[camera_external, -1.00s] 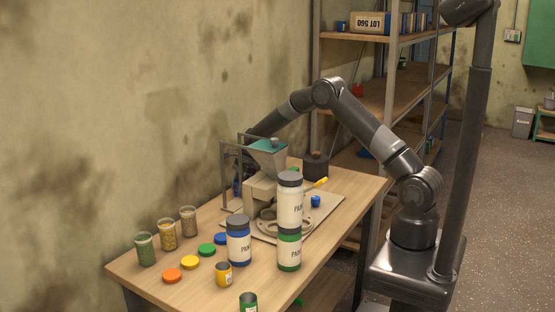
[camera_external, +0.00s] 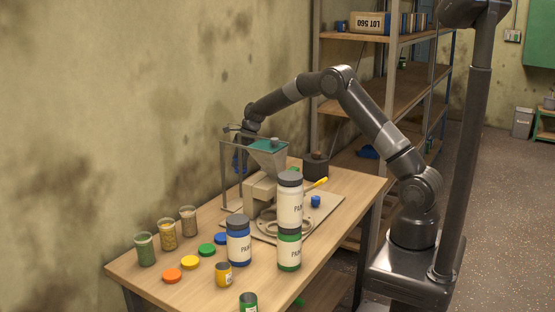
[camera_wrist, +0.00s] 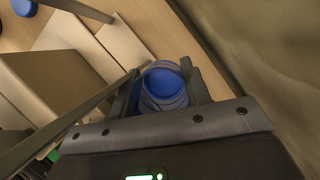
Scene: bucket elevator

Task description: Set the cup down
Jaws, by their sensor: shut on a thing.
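A blue cup (camera_wrist: 163,84) is between the two fingers of my gripper (camera_wrist: 160,80) in the wrist view. My gripper is shut on it, and I see mainly its round end. In the external view my gripper (camera_external: 241,148) is at the wall side of the bucket elevator machine (camera_external: 262,190), beside its grey frame. The blue cup (camera_external: 237,163) shows only partly there, behind the frame posts and above table height. The wooden table (camera_external: 200,285) lies below; the surface directly under the cup is hidden in the external view.
The machine's frame and green-topped hopper (camera_external: 268,146) stand close to my gripper. The wall (camera_external: 120,120) is close on the other side. White, blue and green paint bottles (camera_external: 290,200), jars (camera_external: 167,235) and coloured lids (camera_external: 190,262) occupy the near table.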

